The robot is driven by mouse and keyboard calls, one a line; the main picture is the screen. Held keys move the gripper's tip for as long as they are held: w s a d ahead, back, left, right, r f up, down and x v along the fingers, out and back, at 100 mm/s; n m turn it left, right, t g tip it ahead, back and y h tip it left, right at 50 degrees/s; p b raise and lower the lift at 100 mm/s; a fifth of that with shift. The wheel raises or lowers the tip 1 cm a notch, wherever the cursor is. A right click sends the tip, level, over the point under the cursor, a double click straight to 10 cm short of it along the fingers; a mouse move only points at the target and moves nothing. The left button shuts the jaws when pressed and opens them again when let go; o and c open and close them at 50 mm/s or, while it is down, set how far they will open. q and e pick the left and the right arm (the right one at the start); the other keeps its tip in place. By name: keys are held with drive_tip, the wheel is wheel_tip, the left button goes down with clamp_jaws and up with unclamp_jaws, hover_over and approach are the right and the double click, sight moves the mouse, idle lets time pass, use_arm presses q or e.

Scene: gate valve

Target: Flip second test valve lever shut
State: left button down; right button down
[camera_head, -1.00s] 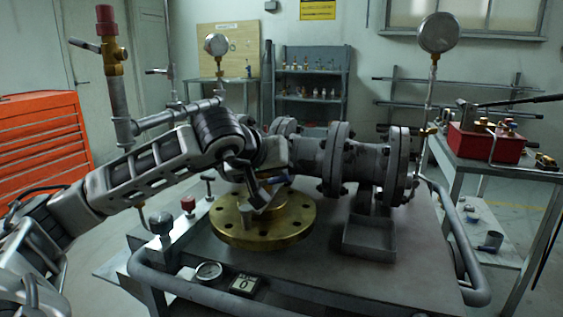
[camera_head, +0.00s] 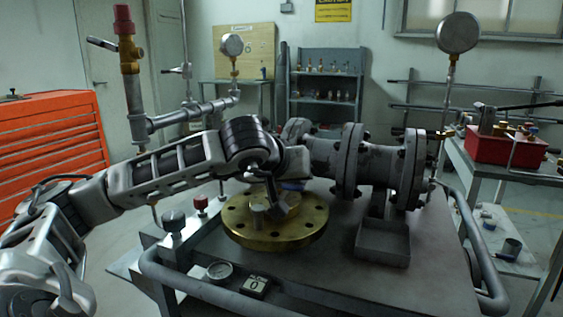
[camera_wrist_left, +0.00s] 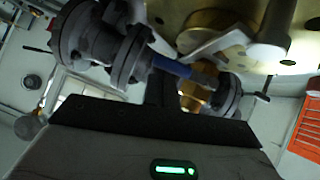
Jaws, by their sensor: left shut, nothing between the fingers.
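The valve assembly stands on the bench: a grey flanged body (camera_head: 375,165) and a brass round flange (camera_head: 300,232) in front of it. My left gripper (camera_head: 280,198) is shut and empty, close above the brass flange; contact is unclear. A small blue part (camera_head: 293,185) shows just behind it. In the left wrist view, a blue bar (camera_wrist_left: 172,66) and a brass fitting (camera_wrist_left: 194,96) lie near the grey flanged body (camera_wrist_left: 95,45). I cannot tell which part is the second test valve lever, nor its position. My right gripper is out of view.
A red-capped riser (camera_head: 127,50) with a small lever stands at left behind my arm. A gauge on a stem (camera_head: 458,33) rises at right.

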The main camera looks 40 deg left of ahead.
use_arm(q)
drive_tip(key=shift+a, duration=0.15)
drive_tip(key=shift+s+a+r+b, duration=0.25)
drive_tip(key=shift+a+b, duration=0.05)
drive_tip(key=shift+a, duration=0.15)
drive_tip(key=shift+a+r, duration=0.1)
drive_tip(key=shift+r, duration=0.1)
